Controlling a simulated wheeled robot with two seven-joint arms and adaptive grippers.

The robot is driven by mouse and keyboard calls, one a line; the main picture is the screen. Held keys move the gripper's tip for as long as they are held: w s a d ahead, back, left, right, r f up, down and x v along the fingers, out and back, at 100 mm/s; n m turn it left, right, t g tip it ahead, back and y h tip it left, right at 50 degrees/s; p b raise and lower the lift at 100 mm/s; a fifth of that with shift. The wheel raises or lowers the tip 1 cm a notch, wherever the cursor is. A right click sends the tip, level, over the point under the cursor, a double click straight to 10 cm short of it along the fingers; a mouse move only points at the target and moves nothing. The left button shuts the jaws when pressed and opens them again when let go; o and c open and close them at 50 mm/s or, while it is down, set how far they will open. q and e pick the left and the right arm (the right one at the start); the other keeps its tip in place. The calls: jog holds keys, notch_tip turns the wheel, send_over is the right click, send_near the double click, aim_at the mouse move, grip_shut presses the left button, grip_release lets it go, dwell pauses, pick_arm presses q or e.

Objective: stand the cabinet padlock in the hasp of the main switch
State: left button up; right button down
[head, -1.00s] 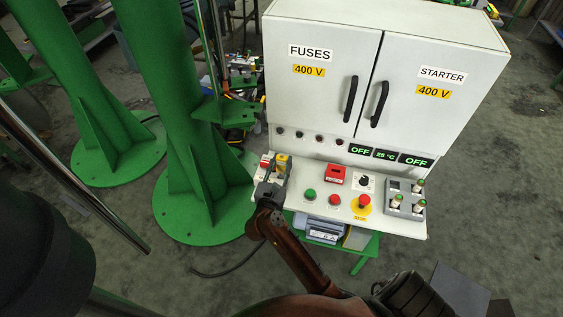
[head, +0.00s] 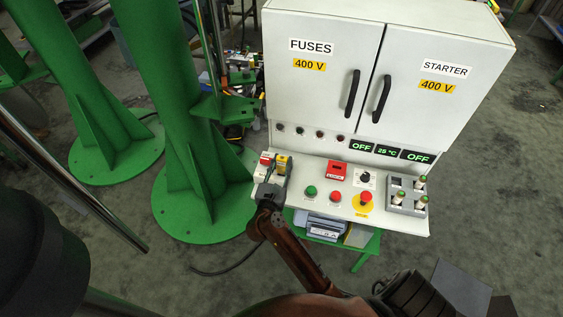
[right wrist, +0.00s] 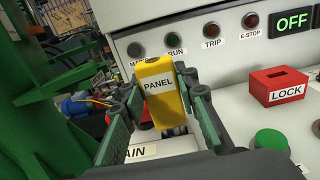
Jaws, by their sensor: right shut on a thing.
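The yellow cabinet padlock (right wrist: 160,88), labelled PANEL, stands nearly upright between the fingers of my right gripper (right wrist: 168,105). In the head view the yellow padlock (head: 282,163) shows at the left end of the control panel, with my right gripper (head: 272,184) shut on it from the front. A label ending in AIN (right wrist: 141,152) shows below it. The hasp of the main switch is mostly hidden by the fingers and padlock, so I cannot tell whether the shackle is in it. My left gripper is not in view.
A red part (head: 265,159) sits just left of the padlock. A red LOCK box (head: 337,170), green button (head: 311,191), red button (head: 335,197) and emergency stop (head: 365,197) stand to the right. The white cabinet (head: 330,110) rises behind; a green column (head: 165,100) is at left.

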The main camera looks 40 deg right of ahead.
jog(key=shift+f+b, duration=0.5)
jog(key=shift+f, duration=0.45)
jog(key=c, duration=1.4)
grip_release()
jog(key=shift+c, duration=0.2)
notch_tip(320, 180, up, 10)
jog(key=shift+f, duration=0.25)
jog(key=shift+r, duration=0.25)
